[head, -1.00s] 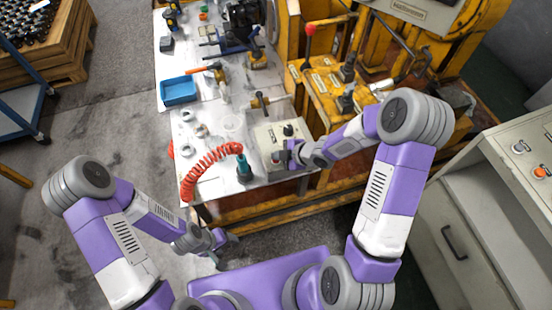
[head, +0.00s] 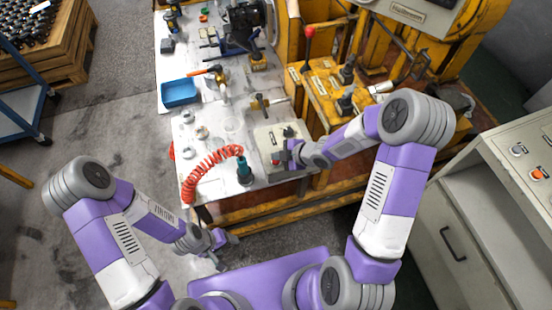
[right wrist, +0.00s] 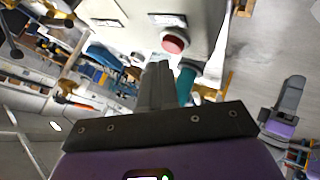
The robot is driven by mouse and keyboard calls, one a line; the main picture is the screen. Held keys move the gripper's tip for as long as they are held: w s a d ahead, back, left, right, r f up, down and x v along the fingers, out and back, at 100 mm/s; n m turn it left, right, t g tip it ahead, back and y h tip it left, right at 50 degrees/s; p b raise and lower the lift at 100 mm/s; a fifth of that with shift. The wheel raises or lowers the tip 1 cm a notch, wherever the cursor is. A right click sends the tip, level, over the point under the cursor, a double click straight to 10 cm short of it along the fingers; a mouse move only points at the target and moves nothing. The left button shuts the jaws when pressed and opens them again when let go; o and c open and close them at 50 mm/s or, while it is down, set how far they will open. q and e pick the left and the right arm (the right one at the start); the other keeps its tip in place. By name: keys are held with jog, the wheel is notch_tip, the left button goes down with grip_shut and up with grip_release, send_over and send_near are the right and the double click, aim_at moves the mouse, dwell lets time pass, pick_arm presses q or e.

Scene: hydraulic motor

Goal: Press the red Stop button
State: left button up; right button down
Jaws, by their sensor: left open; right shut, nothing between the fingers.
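The red Stop button (right wrist: 173,42) shows in the right wrist view on a pale control box (right wrist: 208,16), just beyond my fingertips. In the head view the box (head: 264,139) sits on the front right of the workbench, and the red button (head: 275,159) shows small beside my right gripper. My right gripper (head: 287,155) is shut and empty. Its fingers (right wrist: 158,72) also show in the right wrist view, with a small gap to the button as far as I can tell. My left gripper (head: 222,248) is open and empty, low in front of the bench.
A black knob (head: 289,131) stands on the same box. A coiled orange hose (head: 205,168) with a teal nozzle (head: 244,171) is to its left. A blue tray (head: 180,92) lies farther back. Yellow machinery (head: 330,85) is behind right; a grey cabinet (head: 450,225) is at right.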

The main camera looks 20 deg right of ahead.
aim_at(278, 163)
jog(key=shift+r, duration=0.1)
notch_tip(278, 163, up, 5)
jog(key=p, duration=0.4)
jog(key=shift+p, duration=0.3)
dwell(0.7)
jog(key=s+a+f+m+g+h, duration=0.1)
jog(key=s+a+f+m+g, duration=0.1)
jog(key=s+f+m, duration=0.5)
jog(key=s+a+f+m+g+h, duration=0.1)
jog(key=s+f+m+g, duration=0.3)
jog(key=s+f+m, duration=0.4)
jog(key=s+a+m, duration=0.1)
jog(key=s+m, duration=0.4)
jog(key=shift+s+a+m, duration=0.2)
jog(key=shift+a+m, duration=0.05)
jog(key=shift+m, duration=0.05)
